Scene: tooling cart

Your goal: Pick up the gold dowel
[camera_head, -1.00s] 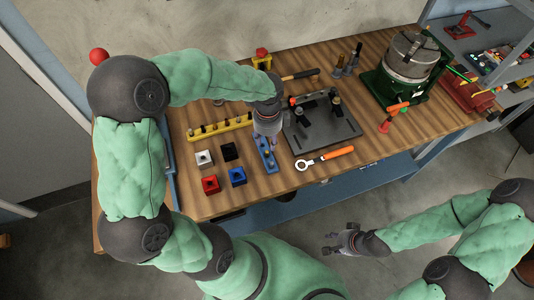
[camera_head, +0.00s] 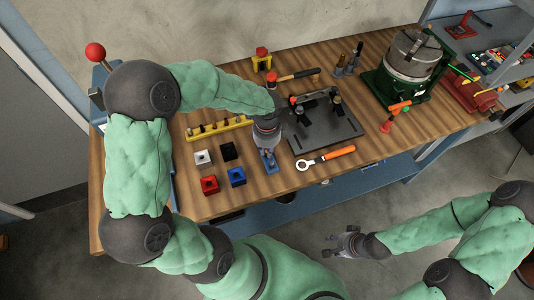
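A small blue rack (camera_head: 269,168) lies on the wooden bench with small pegs in it, too small to tell apart. My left gripper (camera_head: 267,149) points down over this rack and covers its back part. Its fingertips are partly hidden and blend with the pegs, so I cannot tell whether they are open or shut. I cannot make out the gold dowel; it may be hidden under the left gripper. My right gripper (camera_head: 328,247) is off the bench at the front, with its fingers apart and empty.
A yellow rack (camera_head: 219,129) with several pegs lies behind left. White, black, red and blue square blocks (camera_head: 209,185) stand to the left. A dark fixture plate (camera_head: 322,130) is close on the right. An orange-handled wrench (camera_head: 325,158) lies in front of it.

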